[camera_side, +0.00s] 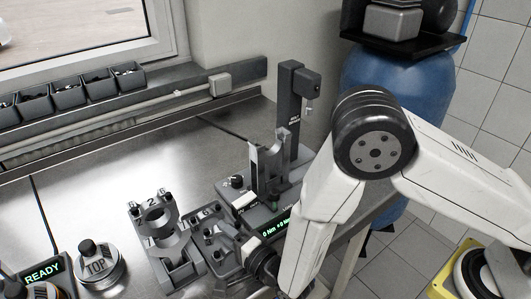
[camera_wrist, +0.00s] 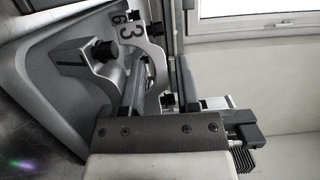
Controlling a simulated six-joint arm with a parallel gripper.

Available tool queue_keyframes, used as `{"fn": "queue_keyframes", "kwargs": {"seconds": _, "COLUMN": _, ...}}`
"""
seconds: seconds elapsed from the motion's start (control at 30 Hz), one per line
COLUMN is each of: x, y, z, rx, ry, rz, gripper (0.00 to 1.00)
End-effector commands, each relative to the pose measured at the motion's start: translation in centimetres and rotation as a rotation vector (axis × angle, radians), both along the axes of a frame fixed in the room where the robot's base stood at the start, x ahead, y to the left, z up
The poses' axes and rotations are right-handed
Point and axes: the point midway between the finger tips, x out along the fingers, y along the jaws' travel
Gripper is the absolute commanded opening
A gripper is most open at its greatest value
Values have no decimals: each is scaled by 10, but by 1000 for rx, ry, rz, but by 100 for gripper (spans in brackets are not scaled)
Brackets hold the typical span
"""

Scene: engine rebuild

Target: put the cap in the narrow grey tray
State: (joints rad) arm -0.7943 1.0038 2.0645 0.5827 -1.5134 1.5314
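A metal cap (camera_wrist: 122,50) marked 3 and 6, with a curved cut-out and dark bolts, shows in the wrist view. It lies over or against a grey tray-like surface with a raised rim (camera_wrist: 35,70); I cannot tell for sure that this is the narrow grey tray. My gripper (camera_wrist: 160,85) has its two fingers apart, with part of the cap seen between them; whether they touch it is unclear. In the side view my gripper (camera_side: 263,262) is low beside a grey part with bolts (camera_side: 215,238), its fingertips mostly hidden.
A stand with a 2-marked, bolted arch (camera_side: 158,215) is left of my gripper. A TQT-like labelled round part (camera_side: 100,268) and a READY display (camera_side: 44,271) are at front left. A torque press (camera_side: 290,100) stands behind. The bench's left middle is clear.

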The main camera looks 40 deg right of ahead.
Motion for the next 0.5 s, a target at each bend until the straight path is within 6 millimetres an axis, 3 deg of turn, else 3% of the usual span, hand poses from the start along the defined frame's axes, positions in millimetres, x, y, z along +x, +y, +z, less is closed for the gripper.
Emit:
{"fn": "queue_keyframes", "kwargs": {"seconds": 0.27, "x": -9, "y": -1, "z": 1, "rx": 1, "ry": 2, "rz": 2, "gripper": 42}}
{"fn": "queue_keyframes", "kwargs": {"seconds": 0.5, "x": -39, "y": -7, "z": 1, "rx": -2, "ry": 3, "rz": 3, "gripper": 42}}
